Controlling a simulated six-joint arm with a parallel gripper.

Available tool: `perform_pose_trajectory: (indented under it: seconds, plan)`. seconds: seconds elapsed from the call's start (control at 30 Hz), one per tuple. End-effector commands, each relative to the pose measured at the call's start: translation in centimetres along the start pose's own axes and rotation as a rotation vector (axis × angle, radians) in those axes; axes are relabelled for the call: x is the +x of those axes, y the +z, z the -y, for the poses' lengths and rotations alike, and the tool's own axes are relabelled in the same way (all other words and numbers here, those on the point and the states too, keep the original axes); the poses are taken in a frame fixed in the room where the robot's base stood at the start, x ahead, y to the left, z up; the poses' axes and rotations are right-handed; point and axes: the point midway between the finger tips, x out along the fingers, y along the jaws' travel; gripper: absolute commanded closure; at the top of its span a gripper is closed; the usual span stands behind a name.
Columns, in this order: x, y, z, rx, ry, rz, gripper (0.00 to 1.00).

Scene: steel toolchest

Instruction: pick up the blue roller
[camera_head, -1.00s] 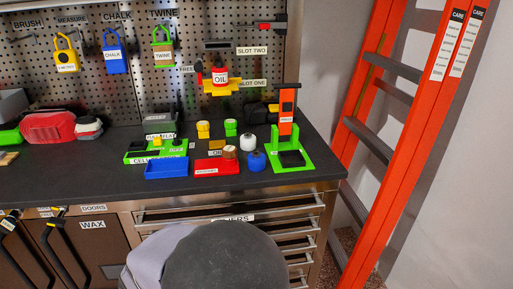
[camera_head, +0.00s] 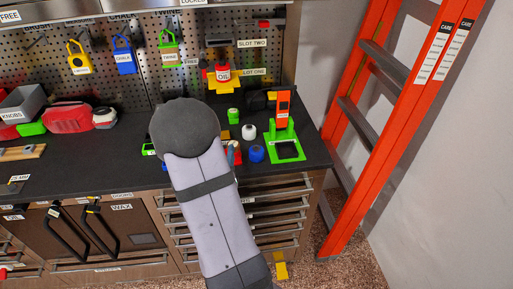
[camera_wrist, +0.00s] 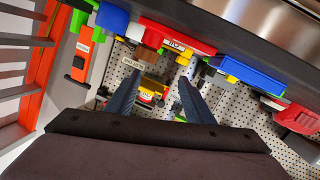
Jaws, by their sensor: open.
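The blue roller (camera_head: 257,153) sits on the dark bench top near the front edge, left of the green stand (camera_head: 297,151) and in front of a white roller-like piece (camera_head: 249,131). In the wrist view the blue roller (camera_wrist: 112,18) shows at the upper left, outside the span of my fingers. My gripper (camera_wrist: 160,76) is open, with nothing between its two fingers. The wrist view is tilted and looks toward the pegboard.
A red tray (camera_wrist: 175,38) and a blue tray (camera_wrist: 245,75) lie beside the roller along the bench. An orange tool (camera_head: 284,108) stands upright on the green stand. A green piece (camera_head: 233,116) is farther back. An orange ladder (camera_head: 345,130) leans at the right.

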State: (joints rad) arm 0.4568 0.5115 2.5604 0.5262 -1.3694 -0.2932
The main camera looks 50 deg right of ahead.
Motion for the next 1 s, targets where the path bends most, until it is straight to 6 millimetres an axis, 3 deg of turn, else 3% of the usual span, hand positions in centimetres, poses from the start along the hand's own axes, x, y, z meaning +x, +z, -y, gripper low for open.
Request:
perform_pose_trajectory:
  seconds: [0.03,0.1,0.3,0.57,1.0]
  plan:
    - [0.6,3.1,-2.0,0.058,0.059,0.003,0.52]
    - [0.8,4.8,-4.2,0.131,0.116,-0.014,0.52]
    - [0.7,7.3,-7.5,0.25,0.198,-0.053,0.52]
    - [0.7,7.6,-8.2,0.279,0.213,-0.066,0.52]
    - [2.8,7.4,-8.6,0.276,0.211,-0.065,0.52]
